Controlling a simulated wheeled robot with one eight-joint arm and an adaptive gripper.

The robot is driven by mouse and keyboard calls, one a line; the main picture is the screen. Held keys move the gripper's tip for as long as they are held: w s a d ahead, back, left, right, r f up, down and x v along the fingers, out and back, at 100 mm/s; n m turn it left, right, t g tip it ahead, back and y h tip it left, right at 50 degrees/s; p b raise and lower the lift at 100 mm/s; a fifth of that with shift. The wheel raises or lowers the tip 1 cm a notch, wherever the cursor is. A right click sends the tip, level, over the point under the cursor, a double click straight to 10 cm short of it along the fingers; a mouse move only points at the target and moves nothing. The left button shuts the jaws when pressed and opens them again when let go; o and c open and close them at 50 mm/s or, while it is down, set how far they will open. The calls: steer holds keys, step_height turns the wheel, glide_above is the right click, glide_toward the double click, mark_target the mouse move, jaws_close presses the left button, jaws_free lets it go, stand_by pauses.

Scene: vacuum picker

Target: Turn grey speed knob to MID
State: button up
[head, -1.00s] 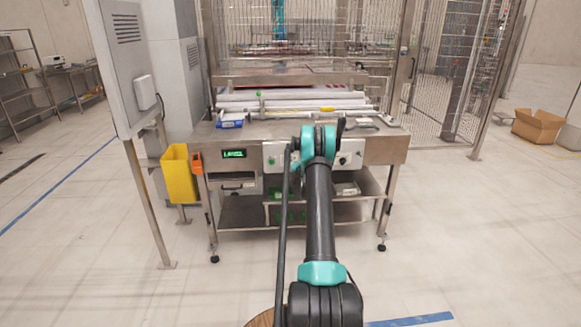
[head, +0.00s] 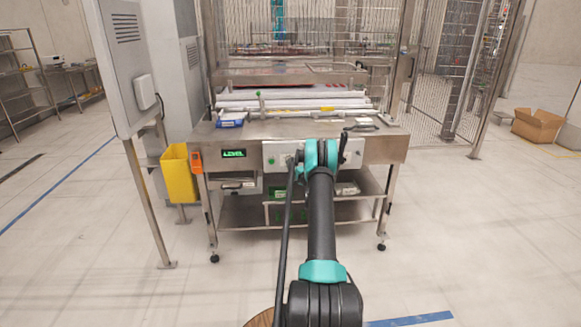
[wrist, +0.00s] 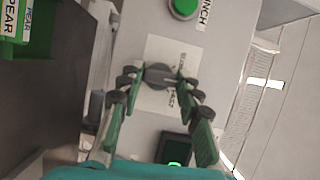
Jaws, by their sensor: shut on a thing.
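The grey speed knob (wrist: 158,73) sits on a pale label plate (wrist: 153,103) on the control panel in the wrist view. My gripper (wrist: 157,77) is shut on the knob, one finger on each side of it. The plate carries small print, partly covered by the right finger; I cannot read a MID mark or tell the knob's setting. In the head view my arm hides the knob and gripper in front of the grey panel (head: 274,150).
A green button (wrist: 184,6) is above the knob in the wrist view, and a dark switch with a green light (wrist: 174,151) is below. In the head view, a lit display (head: 234,154) is left of the panel, with a yellow bin (head: 178,175) beyond it.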

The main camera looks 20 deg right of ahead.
steer(key=shift+d+m, duration=0.1)
steer(key=shift+m, duration=0.2)
steer(key=o, duration=1.2)
steer(key=shift+c, duration=0.2)
steer(key=shift+s, duration=0.1)
steer(key=s+d, duration=0.1)
steer(key=s, duration=1)
steer(key=shift+s+d, duration=0.15)
steer(key=shift+s, duration=0.25)
